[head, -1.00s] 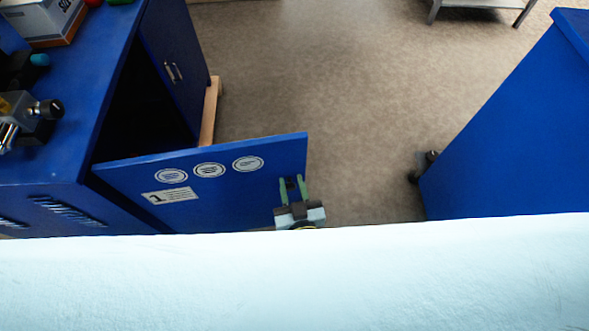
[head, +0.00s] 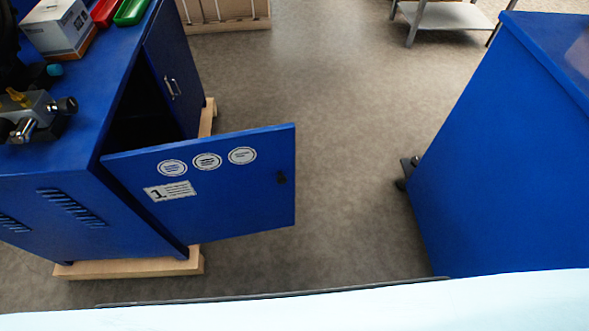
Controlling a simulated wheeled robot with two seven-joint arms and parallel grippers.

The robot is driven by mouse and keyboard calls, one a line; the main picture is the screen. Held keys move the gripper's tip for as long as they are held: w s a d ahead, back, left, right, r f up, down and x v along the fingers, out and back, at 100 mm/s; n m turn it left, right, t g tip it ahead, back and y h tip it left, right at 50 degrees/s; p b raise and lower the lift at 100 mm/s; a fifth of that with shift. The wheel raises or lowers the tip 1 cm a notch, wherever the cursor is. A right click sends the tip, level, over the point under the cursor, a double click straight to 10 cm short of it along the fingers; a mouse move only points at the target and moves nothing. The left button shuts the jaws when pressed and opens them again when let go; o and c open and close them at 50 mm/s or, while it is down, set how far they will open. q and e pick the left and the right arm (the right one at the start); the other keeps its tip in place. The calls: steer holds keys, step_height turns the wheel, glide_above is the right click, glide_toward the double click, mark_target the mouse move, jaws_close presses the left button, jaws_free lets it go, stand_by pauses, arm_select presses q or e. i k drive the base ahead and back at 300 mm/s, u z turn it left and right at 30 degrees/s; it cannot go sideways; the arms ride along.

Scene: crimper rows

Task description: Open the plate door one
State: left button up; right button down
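Plate door one is the blue door (head: 225,200) with a "1" label and several round white stickers, in the left half of the head view. It stands swung well out from the blue cabinet (head: 125,215), and the dark inside shows behind it. Neither of my grippers is in view, and nothing touches the door in the visible part.
A second blue door (head: 175,65) with a metal handle is on the same cabinet. A box (head: 60,27) and a clamp-like tool (head: 35,115) are on its top. Another blue cabinet (head: 500,160) stands at right. Brown floor (head: 345,130) between them is clear.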

mark_target(222, 187)
steer(key=z, duration=1)
steer(key=i, duration=0.95)
steer(key=u, duration=2.15)
